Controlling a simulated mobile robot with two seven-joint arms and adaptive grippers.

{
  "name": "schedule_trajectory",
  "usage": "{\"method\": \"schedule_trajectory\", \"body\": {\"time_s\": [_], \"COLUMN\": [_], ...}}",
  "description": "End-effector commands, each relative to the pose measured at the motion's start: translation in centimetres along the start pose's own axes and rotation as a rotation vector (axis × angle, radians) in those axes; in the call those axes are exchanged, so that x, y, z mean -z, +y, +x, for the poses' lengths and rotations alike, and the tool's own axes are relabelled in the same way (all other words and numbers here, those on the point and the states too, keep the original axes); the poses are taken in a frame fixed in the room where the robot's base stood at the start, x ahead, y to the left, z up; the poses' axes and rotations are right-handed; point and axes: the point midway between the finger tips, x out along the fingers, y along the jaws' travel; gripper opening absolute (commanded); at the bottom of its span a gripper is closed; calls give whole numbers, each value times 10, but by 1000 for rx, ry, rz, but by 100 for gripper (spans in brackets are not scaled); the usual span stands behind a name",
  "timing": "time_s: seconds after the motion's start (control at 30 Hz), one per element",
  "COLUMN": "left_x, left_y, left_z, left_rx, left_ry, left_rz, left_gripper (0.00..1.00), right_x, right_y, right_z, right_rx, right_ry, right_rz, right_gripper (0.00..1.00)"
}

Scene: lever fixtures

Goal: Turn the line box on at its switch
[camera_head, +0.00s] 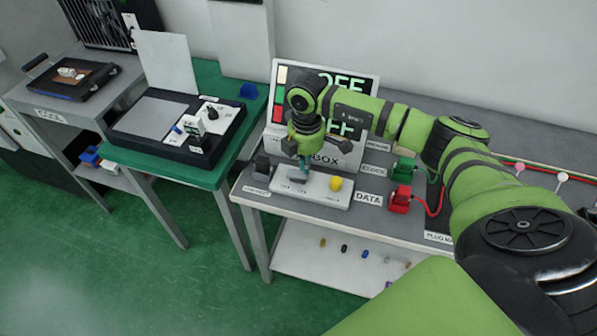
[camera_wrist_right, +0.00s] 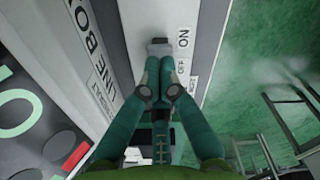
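The line box (camera_head: 345,150) stands on the grey table, its screen (camera_head: 352,84) showing "OFF" in green. In front of it is a pale switch plate with a yellow knob (camera_head: 336,183). The switch's grey lever (camera_wrist_right: 158,46) shows in the right wrist view, beside the printed words "ON" and "OFF", nearer "ON" in the picture. My right gripper (camera_head: 304,168) points down over the plate's left part. Its teal fingers (camera_wrist_right: 160,68) are together in the wrist view, tips right at the lever; whether they touch it I cannot tell. My left gripper is out of view.
A black block (camera_head: 262,165) stands left of the plate. A green table (camera_head: 160,165) stands to the left, with a gap between.

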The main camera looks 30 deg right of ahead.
Motion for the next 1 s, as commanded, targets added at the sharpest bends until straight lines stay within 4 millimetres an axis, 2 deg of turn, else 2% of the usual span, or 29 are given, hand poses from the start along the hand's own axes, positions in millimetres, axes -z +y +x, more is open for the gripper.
{"method": "schedule_trajectory", "body": {"time_s": [1.0], "left_x": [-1], "left_y": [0], "left_z": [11], "left_rx": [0], "left_ry": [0], "left_rz": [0], "left_gripper": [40], "right_x": [0], "right_y": [0], "right_z": [16], "right_rx": [0], "right_ry": [0], "right_rz": [0], "right_gripper": [0]}}
